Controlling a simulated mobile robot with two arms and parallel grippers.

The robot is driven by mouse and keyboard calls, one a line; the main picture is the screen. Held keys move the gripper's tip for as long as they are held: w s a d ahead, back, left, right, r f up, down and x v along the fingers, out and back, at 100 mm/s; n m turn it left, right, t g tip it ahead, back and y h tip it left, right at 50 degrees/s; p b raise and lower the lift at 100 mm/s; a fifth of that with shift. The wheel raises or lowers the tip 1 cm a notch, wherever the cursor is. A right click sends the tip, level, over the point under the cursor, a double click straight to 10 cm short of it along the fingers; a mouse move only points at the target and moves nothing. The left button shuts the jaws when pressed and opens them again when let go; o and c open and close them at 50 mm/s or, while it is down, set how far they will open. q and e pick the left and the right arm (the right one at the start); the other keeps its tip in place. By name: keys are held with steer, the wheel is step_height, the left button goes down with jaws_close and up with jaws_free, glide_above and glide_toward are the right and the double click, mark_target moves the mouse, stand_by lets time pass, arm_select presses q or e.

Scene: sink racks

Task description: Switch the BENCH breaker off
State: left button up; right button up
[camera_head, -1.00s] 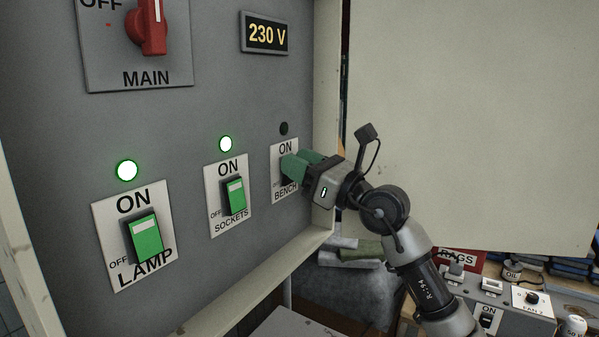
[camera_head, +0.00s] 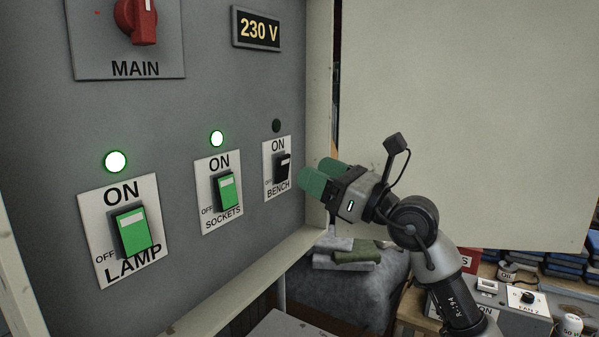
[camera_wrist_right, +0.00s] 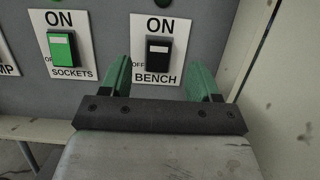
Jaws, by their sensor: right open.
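The BENCH breaker (camera_head: 282,168) is a dark rocker on a white plate, at the right of the breaker row. Its lamp (camera_head: 276,126) above is dark. In the right wrist view the BENCH rocker (camera_wrist_right: 158,52) shows black with a pale mark, between the fingers in the picture. My right gripper (camera_head: 312,180) has green fingers, is open and empty, and stands just off the panel to the right of the BENCH plate, apart from the rocker. My left gripper is not in view.
The SOCKETS breaker (camera_head: 226,192) and LAMP breaker (camera_head: 134,232) are green under lit lamps. A red MAIN knob (camera_head: 137,20) and a 230 V display (camera_head: 257,29) sit above. The cabinet's side wall (camera_head: 320,110) rises close to my right gripper.

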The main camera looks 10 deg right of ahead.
steer(key=b+v, duration=0.1)
steer(key=v, duration=0.4)
steer(key=shift+s, duration=0.1)
